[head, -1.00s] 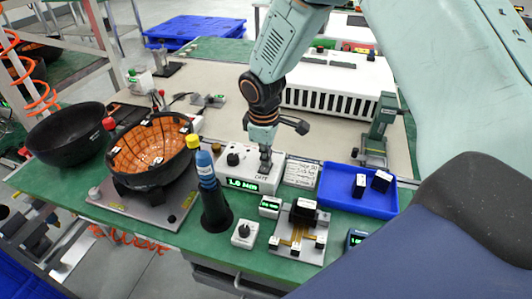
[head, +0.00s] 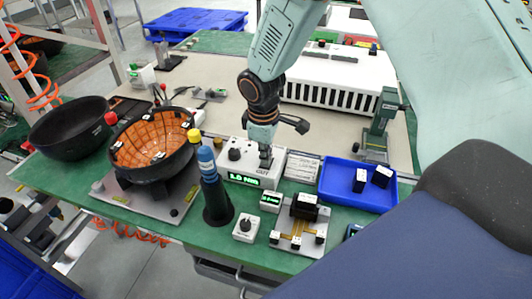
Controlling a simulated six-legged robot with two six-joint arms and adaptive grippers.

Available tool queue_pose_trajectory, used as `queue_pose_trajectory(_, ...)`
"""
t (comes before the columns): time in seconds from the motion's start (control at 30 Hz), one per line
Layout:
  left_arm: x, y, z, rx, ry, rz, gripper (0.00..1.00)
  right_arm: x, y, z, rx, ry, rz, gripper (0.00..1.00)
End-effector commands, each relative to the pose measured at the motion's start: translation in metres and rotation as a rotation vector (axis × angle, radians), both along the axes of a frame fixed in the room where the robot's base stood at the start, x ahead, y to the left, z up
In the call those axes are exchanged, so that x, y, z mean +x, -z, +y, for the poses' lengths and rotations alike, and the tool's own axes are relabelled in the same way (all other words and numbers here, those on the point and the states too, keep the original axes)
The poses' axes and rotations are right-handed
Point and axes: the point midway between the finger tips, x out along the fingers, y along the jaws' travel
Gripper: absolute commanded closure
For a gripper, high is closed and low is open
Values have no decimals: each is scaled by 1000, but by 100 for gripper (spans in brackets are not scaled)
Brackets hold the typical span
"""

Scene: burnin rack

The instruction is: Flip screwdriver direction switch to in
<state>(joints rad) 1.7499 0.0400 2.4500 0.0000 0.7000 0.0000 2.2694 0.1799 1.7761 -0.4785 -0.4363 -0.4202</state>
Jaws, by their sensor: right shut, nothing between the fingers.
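A white controller box (head: 240,157) with a black knob and a green lit display (head: 243,179) stands on the bench. The display seems to read 1.0 Nm. My right gripper (head: 265,163) is shut, pointing down at the right part of the box's top, where the direction switch seems to be. Its fingertips hide the switch, so its position cannot be told. Lettering beside the tips looks like OUT. A blue screwdriver (head: 207,165) stands upright in a black cone holder (head: 217,203) left of the box. My left gripper is not in view.
A blue tray (head: 345,202) with two small black-and-white parts lies right of the box. A fixture (head: 290,240), a small knob box (head: 248,228) and a small display box stand in front. A black bowl with an orange lining (head: 155,180) is at left.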

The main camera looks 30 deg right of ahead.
Motion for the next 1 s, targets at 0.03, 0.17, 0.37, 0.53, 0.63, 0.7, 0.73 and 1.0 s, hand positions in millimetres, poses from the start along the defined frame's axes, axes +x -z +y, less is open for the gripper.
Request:
queue_pose_trajectory(0.03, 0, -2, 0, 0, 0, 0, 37, 0, -2, 0, 0, 0, 0, 100)
queue_pose_trajectory(0.17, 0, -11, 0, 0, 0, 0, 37, 0, -10, 1, 0, 0, 0, 100)
queue_pose_trajectory(0.37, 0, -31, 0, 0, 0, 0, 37, 0, -29, 2, -1, 0, -1, 100)
queue_pose_trajectory(0.53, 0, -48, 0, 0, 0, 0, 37, 0, -45, 4, 0, 1, 0, 100)
queue_pose_trajectory(0.63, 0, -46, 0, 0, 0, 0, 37, 4, -64, 2, 0, 3, -7, 100)
queue_pose_trajectory(0.7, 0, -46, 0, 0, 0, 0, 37, 4, -78, 1, 0, 1, -5, 100)
queue_pose_trajectory(0.73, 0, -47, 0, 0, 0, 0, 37, 4, -84, 1, 1, 2, -5, 100)
queue_pose_trajectory(1.0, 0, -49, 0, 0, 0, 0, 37, 7, -127, -3, 0, 2, -2, 100)
